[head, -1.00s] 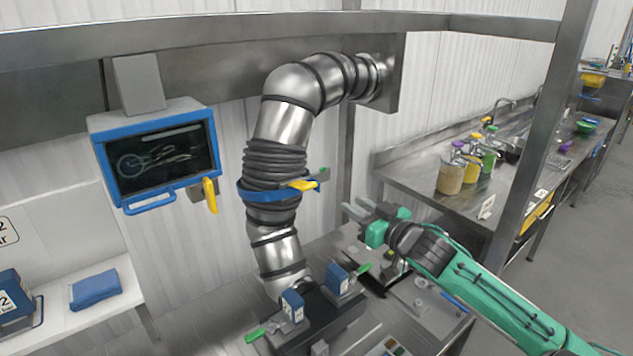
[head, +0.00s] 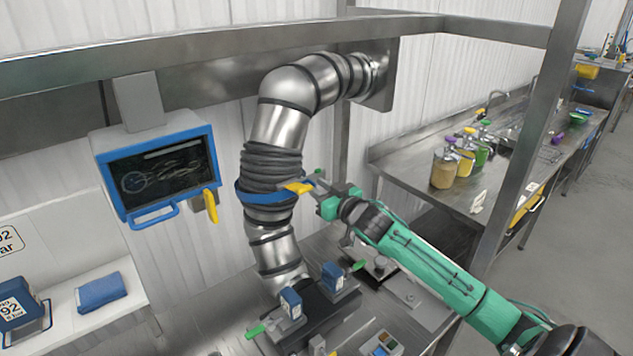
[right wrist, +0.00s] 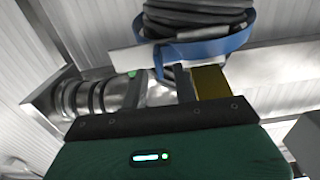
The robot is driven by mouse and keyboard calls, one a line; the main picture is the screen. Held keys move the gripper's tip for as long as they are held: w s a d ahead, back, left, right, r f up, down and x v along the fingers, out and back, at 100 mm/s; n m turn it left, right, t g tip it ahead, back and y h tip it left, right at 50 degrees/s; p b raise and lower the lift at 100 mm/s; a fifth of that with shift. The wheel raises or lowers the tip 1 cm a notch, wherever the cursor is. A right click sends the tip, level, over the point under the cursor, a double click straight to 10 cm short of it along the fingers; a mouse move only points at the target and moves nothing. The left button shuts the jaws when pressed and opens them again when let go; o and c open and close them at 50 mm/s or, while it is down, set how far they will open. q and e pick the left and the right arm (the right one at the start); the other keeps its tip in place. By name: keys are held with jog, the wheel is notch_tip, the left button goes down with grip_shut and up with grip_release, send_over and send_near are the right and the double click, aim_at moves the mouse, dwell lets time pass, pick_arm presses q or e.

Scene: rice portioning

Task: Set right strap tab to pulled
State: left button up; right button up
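A blue strap (head: 262,196) wraps the black bellows of the steel duct. A yellow tab (head: 298,187) sticks out at its right side. The strap (right wrist: 205,46) and a yellow piece (right wrist: 210,83) also show in the right wrist view. My right gripper (head: 322,181) is at the strap's right side, its fingers pointing left towards the yellow tab. In the right wrist view its fingers (right wrist: 160,88) look apart, with the yellow piece beside the right finger. A small bit of green shows near the left finger. Contact is unclear. My left gripper is not in view.
A blue-framed screen (head: 158,168) with a yellow handle hangs to the left. Below the duct stands a dark fixture (head: 325,310) with blue blocks and green tabs. A steel counter (head: 425,175) with several jars is at the right. A steel post (head: 525,130) stands right of my arm.

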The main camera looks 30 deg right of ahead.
jog(key=shift+w, duration=0.4)
grip_shut()
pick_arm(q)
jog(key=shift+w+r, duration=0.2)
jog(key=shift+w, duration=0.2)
pick_arm(e)
jog(key=shift+w+d, duration=0.2)
jog(key=shift+d, duration=2)
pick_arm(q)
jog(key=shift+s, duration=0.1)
pick_arm(e)
grip_release()
jog(key=shift+a, duration=0.1)
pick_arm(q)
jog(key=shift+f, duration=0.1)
